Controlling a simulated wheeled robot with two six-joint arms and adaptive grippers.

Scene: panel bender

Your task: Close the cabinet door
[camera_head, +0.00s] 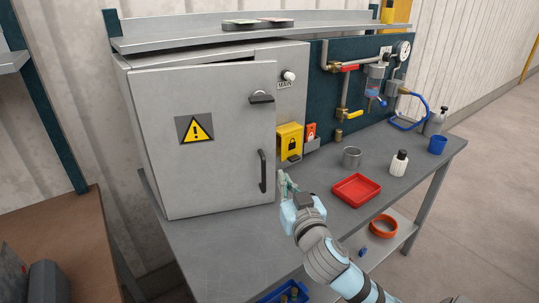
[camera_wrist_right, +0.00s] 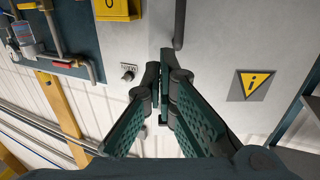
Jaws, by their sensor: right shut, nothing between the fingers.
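The grey cabinet door (camera_head: 225,165) stands ajar, with a dark gap along its top. It bears a yellow warning sign (camera_head: 195,129), a black latch knob (camera_head: 261,97) and a vertical black handle (camera_head: 263,171). My right gripper (camera_head: 285,183) is shut and empty, just right of the door's free edge near the handle's lower end. In the right wrist view its closed fingers (camera_wrist_right: 164,70) point toward the door, with the handle (camera_wrist_right: 179,25) just beyond the tips. I cannot tell whether they touch the door. My left gripper is not in view.
A yellow lock box (camera_head: 289,139) and pipework (camera_head: 345,95) are on the wall panel right of the cabinet. A red tray (camera_head: 356,190), a metal cup (camera_head: 351,157), a white bottle (camera_head: 399,164) and a blue cup (camera_head: 438,144) stand on the grey bench. A shelf (camera_head: 180,39) overhangs the cabinet.

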